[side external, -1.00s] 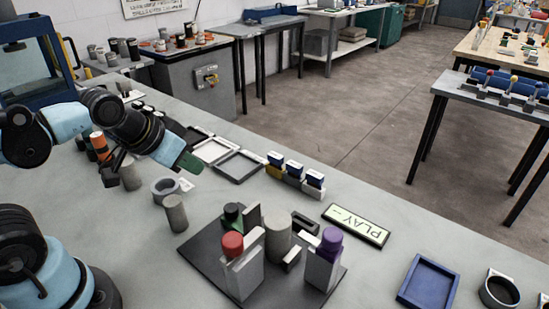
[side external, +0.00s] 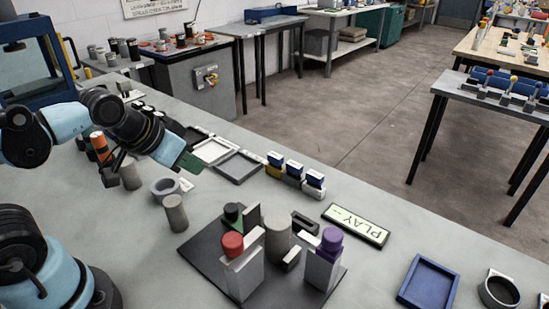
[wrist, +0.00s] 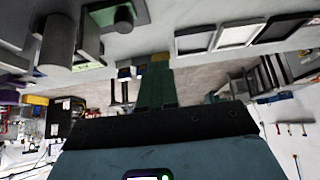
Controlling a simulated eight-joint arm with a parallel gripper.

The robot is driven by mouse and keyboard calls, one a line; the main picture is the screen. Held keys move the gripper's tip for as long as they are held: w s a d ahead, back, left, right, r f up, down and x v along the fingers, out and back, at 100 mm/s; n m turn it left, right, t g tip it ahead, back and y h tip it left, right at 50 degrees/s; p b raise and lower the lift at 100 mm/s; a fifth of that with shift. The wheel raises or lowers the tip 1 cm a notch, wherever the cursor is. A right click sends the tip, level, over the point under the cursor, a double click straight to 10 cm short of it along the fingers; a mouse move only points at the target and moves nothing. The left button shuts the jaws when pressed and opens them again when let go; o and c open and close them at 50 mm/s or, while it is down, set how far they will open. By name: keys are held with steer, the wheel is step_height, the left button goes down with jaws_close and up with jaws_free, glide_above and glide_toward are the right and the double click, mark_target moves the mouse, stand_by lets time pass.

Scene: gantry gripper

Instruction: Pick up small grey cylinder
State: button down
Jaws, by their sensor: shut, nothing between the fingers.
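A small grey cylinder (side external: 175,213) stands upright on the grey bench, left of the dark base plate. A second grey cylinder (side external: 130,173) stands farther back, partly hidden by my arm. A wider grey cylinder (side external: 278,238) stands on the dark plate. I cannot tell which one the task means. My gripper (side external: 188,161) is shut and empty, its green end in the air above and behind the small cylinder, apart from it. In the wrist view my gripper (wrist: 155,76) points away, and a grey cylinder (wrist: 57,42) shows at upper left.
The dark base plate (side external: 205,256) holds red-topped (side external: 232,246) and purple-topped (side external: 331,241) parts. A grey ring (side external: 166,188) lies behind the small cylinder. Shallow frames (side external: 238,167), blue-topped blocks (side external: 293,170), a PLAY sign (side external: 356,225) and a blue tray (side external: 428,282) are farther right.

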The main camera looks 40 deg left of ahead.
steer(key=shift+c, duration=1.6)
jaws_free()
